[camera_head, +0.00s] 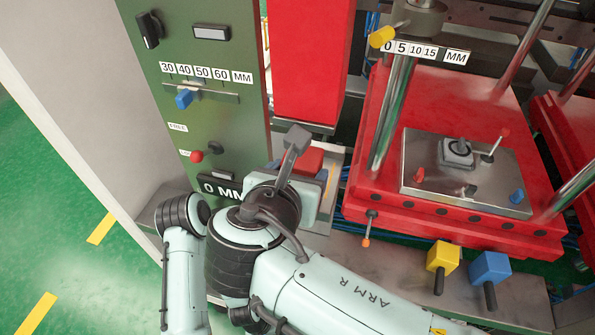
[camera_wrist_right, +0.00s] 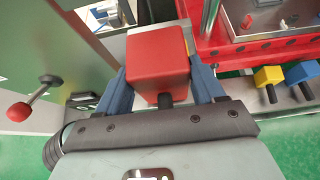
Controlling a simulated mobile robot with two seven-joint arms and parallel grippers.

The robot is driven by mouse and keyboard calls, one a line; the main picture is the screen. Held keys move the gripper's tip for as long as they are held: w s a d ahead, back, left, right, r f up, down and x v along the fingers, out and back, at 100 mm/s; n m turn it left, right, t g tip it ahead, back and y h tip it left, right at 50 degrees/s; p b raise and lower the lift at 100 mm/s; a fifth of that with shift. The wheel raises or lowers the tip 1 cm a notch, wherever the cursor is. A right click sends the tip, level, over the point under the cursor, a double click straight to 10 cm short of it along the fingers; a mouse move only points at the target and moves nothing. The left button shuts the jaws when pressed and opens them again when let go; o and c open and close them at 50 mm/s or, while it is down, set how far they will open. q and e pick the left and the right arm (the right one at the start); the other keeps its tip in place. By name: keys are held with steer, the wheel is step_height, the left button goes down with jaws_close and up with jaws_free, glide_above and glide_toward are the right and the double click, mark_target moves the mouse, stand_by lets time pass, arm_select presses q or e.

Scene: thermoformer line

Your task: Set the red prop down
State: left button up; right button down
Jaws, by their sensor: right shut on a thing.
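The red prop (camera_wrist_right: 157,65) is a red block with a short black peg. In the right wrist view it sits between the two blue-grey fingers of my right gripper (camera_wrist_right: 162,82), which is shut on it. In the head view the red prop (camera_head: 306,161) shows just beyond my right gripper (camera_head: 312,172), in front of the tall red column and partly hidden by my wrist. A grey metal surface lies behind the prop; whether the prop touches it I cannot tell. My left gripper is not in view.
A yellow prop (camera_head: 442,256) and a blue prop (camera_head: 489,268) are on the grey front ledge (camera_head: 385,262) to the right. The red press (camera_head: 470,110) with steel posts stands behind them. A green control panel (camera_head: 205,90) with knobs and levers is at left.

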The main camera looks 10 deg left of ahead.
steer(key=shift+r, duration=0.1)
steer(key=shift+c, duration=0.8)
jaws_free()
steer(key=shift+o, duration=0.6)
steer(key=shift+s, duration=0.1)
steer(key=v, duration=1.3)
